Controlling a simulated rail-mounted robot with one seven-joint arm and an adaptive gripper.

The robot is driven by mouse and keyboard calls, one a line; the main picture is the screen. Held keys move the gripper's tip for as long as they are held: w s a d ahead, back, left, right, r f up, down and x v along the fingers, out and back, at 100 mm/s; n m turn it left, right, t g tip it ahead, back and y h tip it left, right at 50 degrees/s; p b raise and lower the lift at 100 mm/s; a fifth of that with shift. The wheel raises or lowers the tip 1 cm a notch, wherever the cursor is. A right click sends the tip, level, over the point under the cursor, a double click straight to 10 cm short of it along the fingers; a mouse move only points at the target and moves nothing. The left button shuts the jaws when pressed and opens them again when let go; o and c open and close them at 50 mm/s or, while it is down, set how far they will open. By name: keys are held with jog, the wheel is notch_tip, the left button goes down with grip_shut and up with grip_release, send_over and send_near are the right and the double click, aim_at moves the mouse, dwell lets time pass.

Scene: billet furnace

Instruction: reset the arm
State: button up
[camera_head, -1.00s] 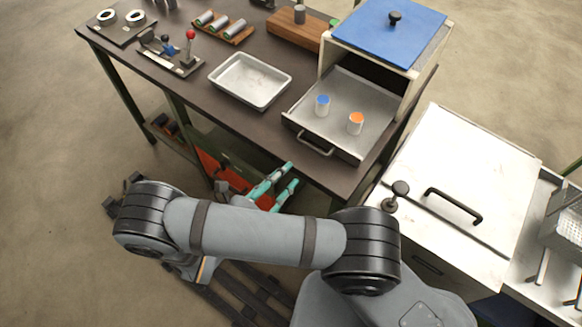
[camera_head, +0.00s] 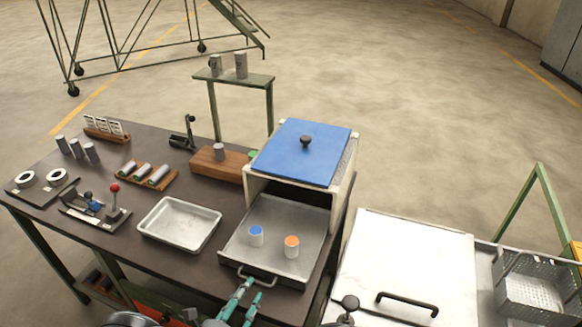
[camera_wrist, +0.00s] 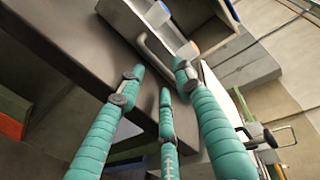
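My gripper (camera_head: 250,290) has teal segmented fingers with dark joints. In the camera_head view it is at the bottom edge, just in front of the pulled-out drawer tray's handle (camera_head: 257,279). In the wrist view the three fingers of my gripper (camera_wrist: 160,78) stand spread apart with nothing between them. The handle (camera_wrist: 150,48) shows beyond the fingertips there; I cannot tell how close it is. Most of my arm is out of the camera_head view.
The drawer tray (camera_head: 265,212) of the blue-lidded furnace box (camera_head: 300,150) holds blue-topped (camera_head: 256,238) and orange-topped (camera_head: 291,248) cups. An empty metal tray (camera_head: 180,222) lies left on the dark table. A white cabinet (camera_head: 400,262) stands right. The table edge is close beside my gripper.

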aim_at(254, 291)
jog(key=x, duration=0.2)
jog(key=shift+w+d, duration=0.1)
jog(key=shift+w, duration=0.15)
jog(key=shift+w+d, duration=0.2)
jog(key=shift+w, duration=0.4)
jog(key=shift+s, duration=0.1)
jog(key=shift+s+a, duration=0.25)
jog(key=shift+s, duration=0.25)
jog(key=v, duration=1.2)
jog(key=shift+x, duration=2.3)
jog(key=shift+w+f, duration=0.1)
